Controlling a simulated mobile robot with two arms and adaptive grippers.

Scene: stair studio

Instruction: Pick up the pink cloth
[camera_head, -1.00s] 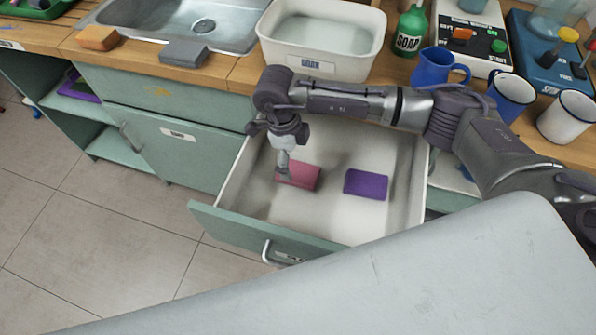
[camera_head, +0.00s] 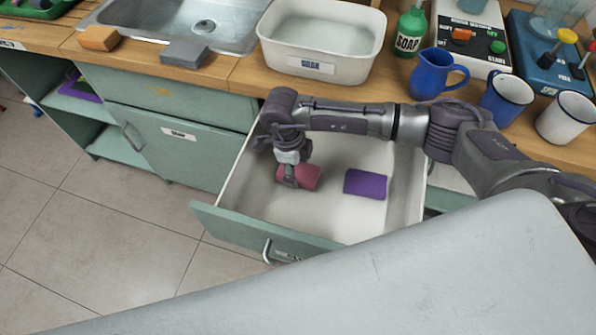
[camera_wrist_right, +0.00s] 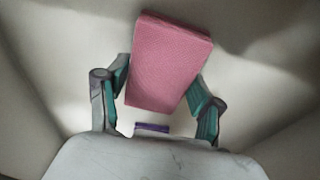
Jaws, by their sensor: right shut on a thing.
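The pink cloth (camera_head: 309,176) is a folded block inside the open drawer, left of a purple cloth (camera_head: 366,184). My right gripper (camera_head: 290,183) reaches down into the drawer and is shut on the pink cloth. Whether the pink cloth still touches the drawer floor is hard to tell. My left gripper is not in view.
The drawer (camera_head: 265,235) has white walls close around my right gripper. On the counter above stand a white basin (camera_head: 325,67), a soap bottle (camera_head: 410,32), a blue jug (camera_head: 436,72) and mugs (camera_head: 507,98). A sink (camera_head: 190,25) is at the left.

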